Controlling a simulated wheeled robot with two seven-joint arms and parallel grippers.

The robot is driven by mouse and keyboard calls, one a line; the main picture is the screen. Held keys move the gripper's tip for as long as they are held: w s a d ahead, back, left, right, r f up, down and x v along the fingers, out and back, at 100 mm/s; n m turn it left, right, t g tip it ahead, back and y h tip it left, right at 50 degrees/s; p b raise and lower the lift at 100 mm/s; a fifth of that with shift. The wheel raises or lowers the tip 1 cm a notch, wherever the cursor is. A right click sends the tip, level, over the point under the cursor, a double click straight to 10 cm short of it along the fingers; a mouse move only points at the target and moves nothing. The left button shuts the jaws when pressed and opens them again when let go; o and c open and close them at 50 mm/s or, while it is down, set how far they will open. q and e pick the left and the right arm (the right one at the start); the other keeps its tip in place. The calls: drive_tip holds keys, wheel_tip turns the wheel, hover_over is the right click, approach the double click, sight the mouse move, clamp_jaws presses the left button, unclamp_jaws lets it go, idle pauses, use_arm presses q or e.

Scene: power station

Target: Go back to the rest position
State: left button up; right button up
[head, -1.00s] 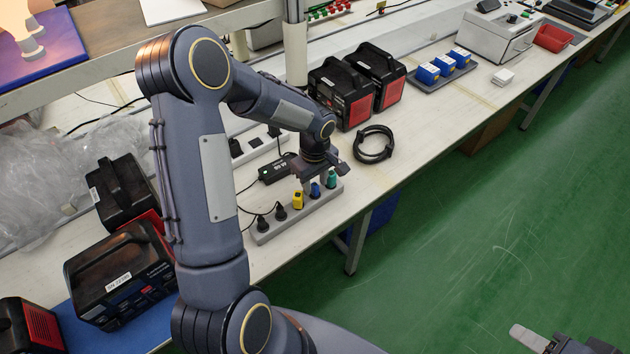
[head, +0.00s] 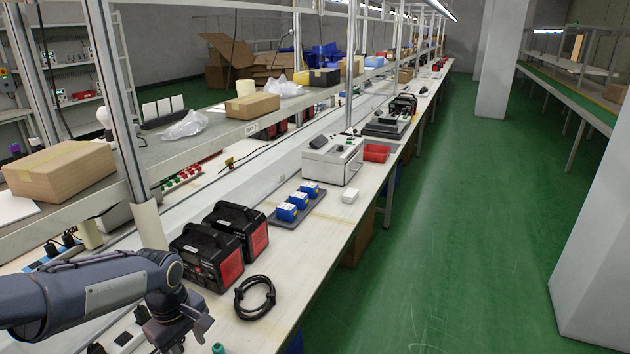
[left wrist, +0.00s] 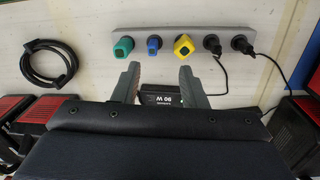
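My left gripper (head: 178,335) is at the lower left of the head view, over the workbench (head: 290,290). In the left wrist view the two fingers of my left gripper (left wrist: 159,72) stand apart with nothing between them. Beyond the fingertips is a grey power strip (left wrist: 222,34) with a green plug (left wrist: 122,47), a blue plug (left wrist: 153,44), a yellow plug (left wrist: 184,46) and black plugs in it. A black 90 W adapter (left wrist: 160,99) is partly hidden behind the gripper. My right gripper is not in view.
A coiled black cable (head: 254,298) and two black-and-red power units (head: 206,256) lie near my left arm. Blue blocks on a tray (head: 312,204), a white machine (head: 334,160) and a red bin (head: 376,152) stand farther along. The green floor (head: 450,230) to the right is clear.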

use_arm(q)
drive_tip(key=s+d+r+m+t+h, duration=0.1)
drive_tip(key=s+d+r+m, duration=0.1)
drive_tip(key=s, duration=0.4)
drive_tip(key=s+d+r+m+t+h, duration=0.1)
drive_tip(key=s+d+r+m+t, duration=0.1)
drive_tip(key=s+m, duration=0.3)
drive_tip(key=s+d+r+m+t+h, duration=0.1)
drive_tip(key=s+d+r+m+t, duration=0.1)
drive_tip(key=s, duration=0.6)
drive_tip(key=shift+s+d+r+m, duration=0.4)
drive_tip(key=shift+d+r+m, duration=0.2)
drive_tip(key=shift+m, duration=0.1)
drive_tip(key=shift+a, duration=0.1)
